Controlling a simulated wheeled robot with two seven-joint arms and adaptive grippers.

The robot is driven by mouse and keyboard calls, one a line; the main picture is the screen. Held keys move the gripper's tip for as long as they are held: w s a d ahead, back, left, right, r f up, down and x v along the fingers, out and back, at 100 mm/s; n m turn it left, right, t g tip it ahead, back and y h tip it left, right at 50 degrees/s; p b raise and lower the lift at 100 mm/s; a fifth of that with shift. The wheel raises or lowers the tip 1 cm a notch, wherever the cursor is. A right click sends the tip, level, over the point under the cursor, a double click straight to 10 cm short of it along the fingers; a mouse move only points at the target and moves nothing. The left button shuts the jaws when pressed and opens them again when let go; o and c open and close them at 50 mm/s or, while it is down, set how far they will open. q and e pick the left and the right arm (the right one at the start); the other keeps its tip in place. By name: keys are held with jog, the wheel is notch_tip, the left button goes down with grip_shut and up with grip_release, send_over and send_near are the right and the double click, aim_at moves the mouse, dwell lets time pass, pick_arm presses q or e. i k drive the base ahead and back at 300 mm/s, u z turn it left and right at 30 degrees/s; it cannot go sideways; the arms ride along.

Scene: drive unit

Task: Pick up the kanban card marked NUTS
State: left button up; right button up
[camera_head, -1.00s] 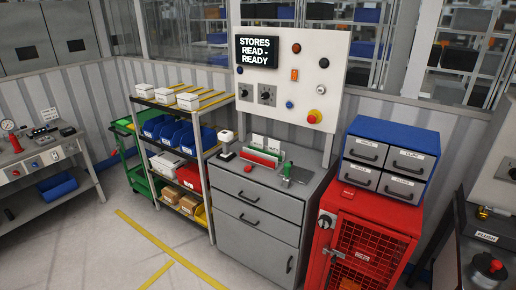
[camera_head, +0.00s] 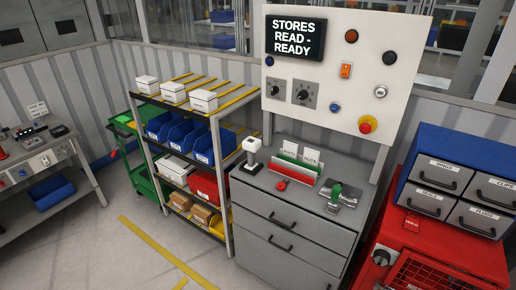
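A white card (camera_head: 311,155) whose lettering looks like NUTS stands upright in a holder on top of the grey drawer cabinet. A second white card (camera_head: 289,148) stands to its left, its lettering too small to read surely. The card holder (camera_head: 293,166) has a red front and green behind it; it covers the cards' lower parts. Neither of my grippers is in view.
The grey cabinet (camera_head: 285,235) also carries a white-topped device (camera_head: 251,153), a red button (camera_head: 281,185) and a green-and-metal device (camera_head: 336,196). A panel (camera_head: 340,70) reading STORES READ-READY rises behind. A bin shelf (camera_head: 140,95) stands left, a red cabinet (camera_head: 450,245) right.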

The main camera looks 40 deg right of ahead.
aim_at(311, 157)
jog(key=u, duration=0.05)
jog(key=i, duration=1.45)
jog(key=z, duration=1)
jog(key=i, duration=0.85)
jog(key=z, duration=0.95)
